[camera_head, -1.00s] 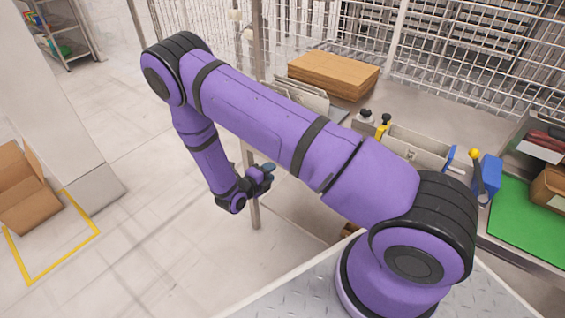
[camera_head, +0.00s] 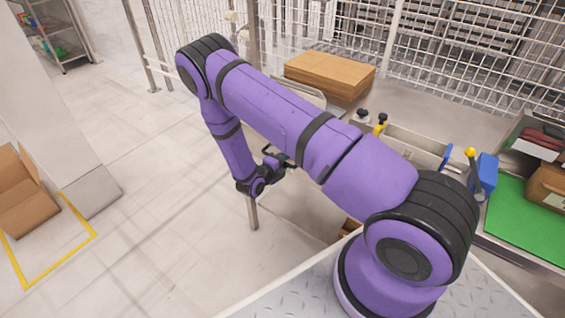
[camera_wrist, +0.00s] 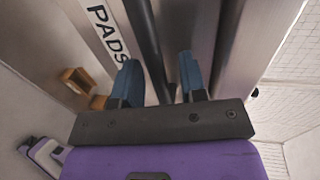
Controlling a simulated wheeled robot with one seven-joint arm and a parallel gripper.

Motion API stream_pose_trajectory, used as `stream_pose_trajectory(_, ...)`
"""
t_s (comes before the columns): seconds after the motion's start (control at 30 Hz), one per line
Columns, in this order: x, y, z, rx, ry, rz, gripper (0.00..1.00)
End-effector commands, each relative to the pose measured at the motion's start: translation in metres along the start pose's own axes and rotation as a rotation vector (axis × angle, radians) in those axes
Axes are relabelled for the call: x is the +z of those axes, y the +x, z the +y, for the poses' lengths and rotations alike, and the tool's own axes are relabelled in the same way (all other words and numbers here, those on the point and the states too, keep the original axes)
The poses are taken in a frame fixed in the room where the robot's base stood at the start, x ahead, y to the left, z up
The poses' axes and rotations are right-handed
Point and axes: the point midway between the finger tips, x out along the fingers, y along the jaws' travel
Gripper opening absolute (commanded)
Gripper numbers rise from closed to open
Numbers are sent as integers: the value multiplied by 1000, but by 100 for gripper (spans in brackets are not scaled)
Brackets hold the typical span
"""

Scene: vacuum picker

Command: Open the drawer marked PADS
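The drawer marked PADS (camera_wrist: 88,32) shows in the wrist view as a pale front with a white label in black letters, seen sideways. A long dark handle bar (camera_wrist: 146,35) runs beside the label. My gripper (camera_wrist: 162,72) is open, with its two blue fingertips apart. In the head view my gripper (camera_head: 278,158) is beside the workbench front, partly behind my arm. The drawer front is hidden there.
A brown-orange object (camera_wrist: 76,80) lies left of the fingers in the wrist view. On the bench are a cardboard stack (camera_head: 330,74), a yellow-knobbed lever (camera_head: 473,165) and a blue box (camera_head: 487,175). Open floor (camera_head: 150,230) lies left of my arm.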

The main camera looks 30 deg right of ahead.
Motion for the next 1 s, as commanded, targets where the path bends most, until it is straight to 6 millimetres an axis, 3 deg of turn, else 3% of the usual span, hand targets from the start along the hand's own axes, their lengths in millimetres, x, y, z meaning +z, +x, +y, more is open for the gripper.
stream_pose_trajectory(0.03,0,0,0,0,0,0,32)
stream_pose_trajectory(0.17,0,0,0,0,0,0,2)
stream_pose_trajectory(0.2,0,0,0,0,0,0,0)
stream_pose_trajectory(0.57,0,-11,2,1,0,-1,0)
stream_pose_trajectory(0.77,1,-43,9,1,-1,-4,0)
stream_pose_trajectory(1.0,1,-106,22,1,-2,-5,0)
